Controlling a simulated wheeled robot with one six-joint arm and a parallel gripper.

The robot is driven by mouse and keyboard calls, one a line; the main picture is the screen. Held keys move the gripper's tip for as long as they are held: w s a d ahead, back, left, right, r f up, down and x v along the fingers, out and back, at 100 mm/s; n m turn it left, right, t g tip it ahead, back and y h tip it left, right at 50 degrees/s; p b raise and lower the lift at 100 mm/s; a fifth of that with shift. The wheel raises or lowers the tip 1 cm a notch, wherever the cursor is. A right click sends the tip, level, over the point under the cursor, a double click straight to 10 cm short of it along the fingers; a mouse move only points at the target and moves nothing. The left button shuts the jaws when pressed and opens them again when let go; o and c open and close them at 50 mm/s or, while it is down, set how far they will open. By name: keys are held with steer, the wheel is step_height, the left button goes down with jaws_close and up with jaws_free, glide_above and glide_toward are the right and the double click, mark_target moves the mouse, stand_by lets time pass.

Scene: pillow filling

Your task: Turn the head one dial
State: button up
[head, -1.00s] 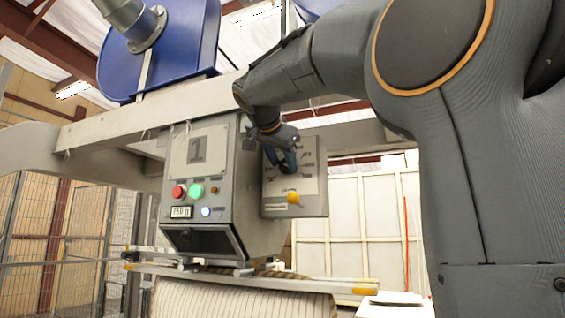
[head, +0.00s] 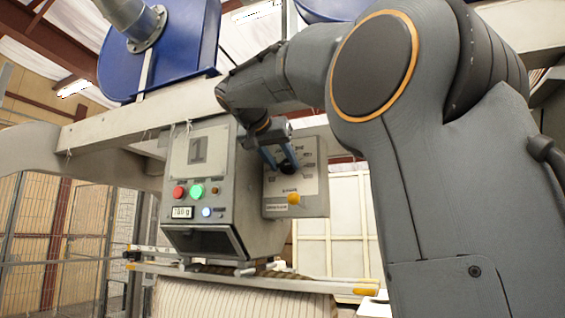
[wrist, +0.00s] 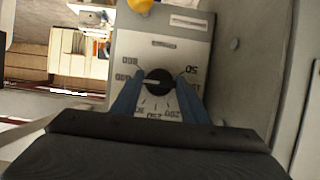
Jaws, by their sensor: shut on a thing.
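The head one dial (wrist: 158,82) is a round black knob on a light panel with printed numbers around it. In the wrist view its pale pointer mark faces left. My gripper (wrist: 157,88) has a blue finger on each side of the knob and is shut on it. In the head view the dial (head: 287,167) shows dark between the blue fingers of my gripper (head: 280,160), on the grey side box (head: 312,205) of head one. The fingers hide part of the panel's print.
Head one's front panel (head: 196,150) carries a "1" plate, a red button (head: 179,192), a green button (head: 197,191) and a small display (head: 182,212). A yellow knob (head: 294,199) sits below the dial. A striped pillow cover (head: 235,300) hangs beneath.

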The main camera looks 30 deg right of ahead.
steer(key=o, duration=1.1)
steer(key=shift+c, duration=0.2)
steer(key=b+v, duration=0.2)
steer(key=v, duration=0.6)
